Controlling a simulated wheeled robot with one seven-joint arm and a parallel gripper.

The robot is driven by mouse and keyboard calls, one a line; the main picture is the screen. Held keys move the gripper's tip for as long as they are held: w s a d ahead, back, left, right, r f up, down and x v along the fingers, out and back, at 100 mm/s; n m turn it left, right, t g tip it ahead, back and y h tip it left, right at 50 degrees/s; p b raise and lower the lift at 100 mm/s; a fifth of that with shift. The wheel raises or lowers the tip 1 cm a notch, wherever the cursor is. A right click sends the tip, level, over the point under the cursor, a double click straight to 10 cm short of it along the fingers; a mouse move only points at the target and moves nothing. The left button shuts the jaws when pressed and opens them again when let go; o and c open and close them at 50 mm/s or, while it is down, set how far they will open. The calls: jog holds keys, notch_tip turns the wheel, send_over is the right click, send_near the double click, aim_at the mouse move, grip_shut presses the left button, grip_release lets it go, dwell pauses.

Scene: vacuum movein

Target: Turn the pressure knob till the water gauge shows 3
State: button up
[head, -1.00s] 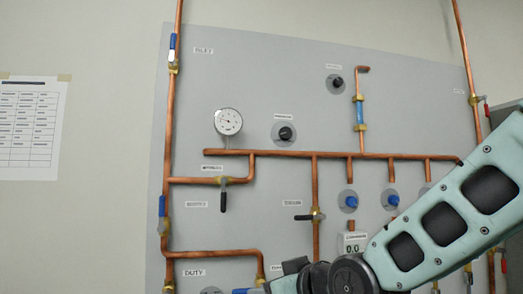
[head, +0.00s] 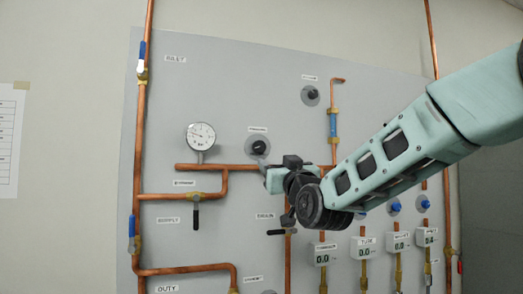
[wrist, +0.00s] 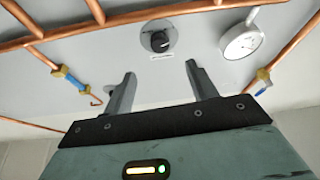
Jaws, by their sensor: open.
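A black round knob (head: 259,147) on a grey disc sits on the panel, with a small label above it that is too blurred to read for certain. It also shows in the wrist view (wrist: 160,41), beyond and between my fingertips. My gripper (wrist: 161,78) is open and empty, apart from the knob; in the head view my gripper (head: 264,168) is just below it. A round white gauge (head: 200,136) is left of the knob. Its needle appears to point left, but the numbers are not readable. The gauge also shows in the wrist view (wrist: 242,41).
A copper pipe (head: 240,168) runs across the panel just below the knob. A second black knob (head: 310,95) is higher to the right. A black-handled valve (head: 195,215) hangs below the gauge. Blue knobs (head: 395,206) and small digital readouts (head: 398,240) are at lower right.

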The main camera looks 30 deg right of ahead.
aim_at(260, 148)
jog(key=p+x, duration=0.6)
jog(key=x, duration=0.4)
jog(key=shift+w+d+r, duration=0.1)
jog(key=shift+w+r, duration=0.15)
jog(key=shift+r, duration=0.1)
jog(key=shift+w+d+p, duration=0.15)
jog(key=shift+w+p, duration=0.2)
jog(key=shift+w, duration=0.2)
jog(key=c, duration=1)
